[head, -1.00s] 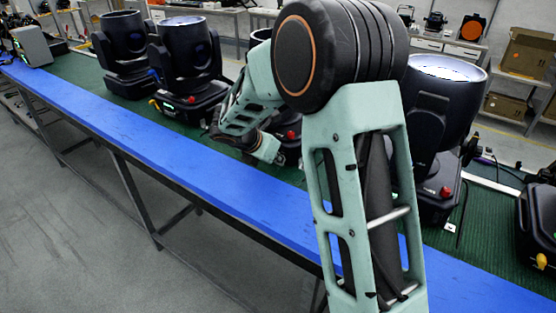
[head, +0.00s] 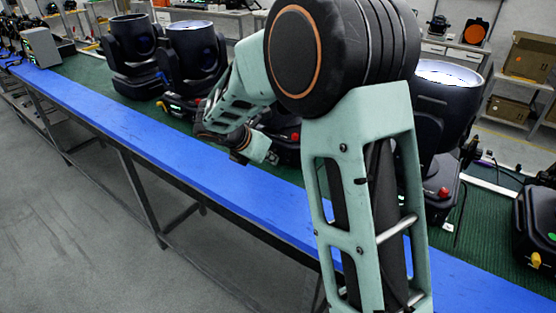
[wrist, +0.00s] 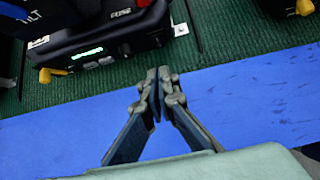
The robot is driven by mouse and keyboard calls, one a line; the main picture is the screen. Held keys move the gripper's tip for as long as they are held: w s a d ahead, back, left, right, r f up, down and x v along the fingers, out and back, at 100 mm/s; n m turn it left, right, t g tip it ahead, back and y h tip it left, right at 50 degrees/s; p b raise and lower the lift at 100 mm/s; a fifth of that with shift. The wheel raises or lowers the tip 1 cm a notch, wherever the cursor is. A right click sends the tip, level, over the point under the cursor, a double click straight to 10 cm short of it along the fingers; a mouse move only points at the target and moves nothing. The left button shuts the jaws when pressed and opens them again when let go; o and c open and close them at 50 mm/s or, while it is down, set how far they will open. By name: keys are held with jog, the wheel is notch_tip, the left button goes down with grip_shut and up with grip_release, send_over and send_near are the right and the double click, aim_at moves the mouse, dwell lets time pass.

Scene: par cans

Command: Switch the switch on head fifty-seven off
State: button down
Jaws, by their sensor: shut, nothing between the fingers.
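Black moving-head lights stand in a row on the green-topped bench; I cannot read which is head fifty-seven. In the wrist view, a black light base (wrist: 100,42) shows a lit green display (wrist: 88,52), a yellow knob (wrist: 50,75) and the word FUSE. I cannot make out its switch. My gripper (wrist: 158,74) is shut and empty, its tips in front of the base's right part, over the green surface near the blue strip. In the head view, my arm partly hides a light with a red button (head: 295,136).
A blue strip (head: 150,145) runs along the bench's front edge. Another light (head: 440,110) stands right of my arm, and one more (head: 538,225) is at the right edge. Two lights (head: 195,60) (head: 130,45) stand left. The grey floor in front is clear.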

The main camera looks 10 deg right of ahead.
jog(key=v, duration=0.7)
jog(key=shift+w+d+r, duration=0.2)
jog(key=shift+r, duration=0.05)
jog(key=shift+s+d+f+g+y+p, duration=0.35)
jog(key=shift+s+f+p, duration=0.35)
jog(key=shift+p, duration=0.4)
jog(key=shift+w+f, duration=0.1)
